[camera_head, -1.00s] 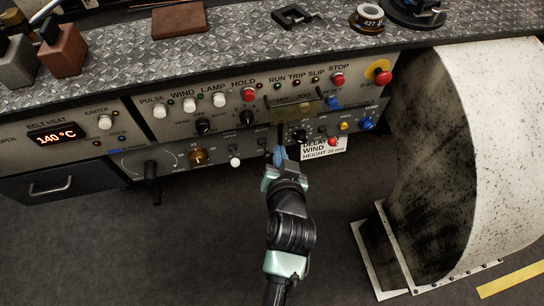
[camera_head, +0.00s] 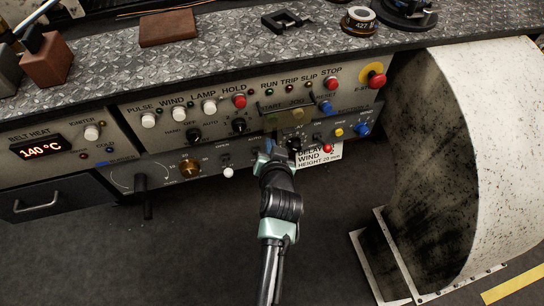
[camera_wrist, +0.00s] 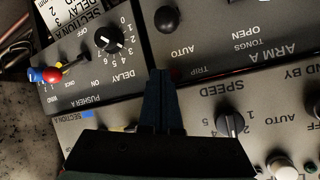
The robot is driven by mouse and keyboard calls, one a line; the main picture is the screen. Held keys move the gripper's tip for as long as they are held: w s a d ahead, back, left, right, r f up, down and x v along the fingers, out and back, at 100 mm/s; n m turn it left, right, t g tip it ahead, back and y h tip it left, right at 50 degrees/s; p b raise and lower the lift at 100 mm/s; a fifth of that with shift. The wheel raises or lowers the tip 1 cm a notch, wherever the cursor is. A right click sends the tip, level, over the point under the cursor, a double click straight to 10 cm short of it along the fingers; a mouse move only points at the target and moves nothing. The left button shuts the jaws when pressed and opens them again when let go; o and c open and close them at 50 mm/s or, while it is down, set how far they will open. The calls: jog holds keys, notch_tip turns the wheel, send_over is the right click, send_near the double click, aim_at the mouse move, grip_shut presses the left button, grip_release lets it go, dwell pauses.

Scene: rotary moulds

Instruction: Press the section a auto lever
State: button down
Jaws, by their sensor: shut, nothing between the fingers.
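My gripper (camera_head: 270,145) is shut and empty, reaching up to the lower control panel from below. In the wrist view its dark fingers (camera_wrist: 160,78) point at the panel, close to a small red TRIP lamp (camera_wrist: 175,72). A black lever or knob end (camera_wrist: 166,18) stands just beyond the fingertips, beside an AUTO label; a gap shows between them in the picture. I cannot tell for sure that this is the section A auto lever. In the head view my gripper covers this part of the panel.
A WIND HEIGHT card (camera_head: 318,155) hangs right of my gripper. A large white curved shell (camera_head: 490,130) stands at right. The floor below is clear.

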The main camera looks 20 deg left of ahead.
jog(key=shift+s+a+f, duration=0.15)
jog(key=shift+s+f, duration=0.45)
jog(key=shift+f, duration=0.15)
jog(key=shift+s+a+f, duration=0.1)
jog(key=shift+s+f, duration=0.5)
jog(key=shift+f, duration=0.1)
jog(key=shift+f+b, duration=0.1)
jog(key=shift+b, duration=0.2)
jog(key=shift+f+b, duration=0.15)
jog(key=shift+b, duration=0.15)
jog(key=shift+s+d+b, duration=0.1)
jog(key=shift+s+b, duration=0.05)
jog(key=shift+b, duration=0.45)
jog(key=shift+s+d+f+t+y+b, duration=0.15)
jog(key=shift+f+t+y+b, duration=0.35)
jog(key=shift+b, duration=1.05)
notch_tip(320, 180, down, 6)
jog(key=s+m+t+y+b, duration=0.1)
jog(key=t+b, duration=0.4)
jog(key=b, duration=2.3)
jog(key=shift+d+f+t+y+b, duration=0.3)
jog(key=shift+d+y, duration=0.1)
jog(key=shift+y, duration=0.3)
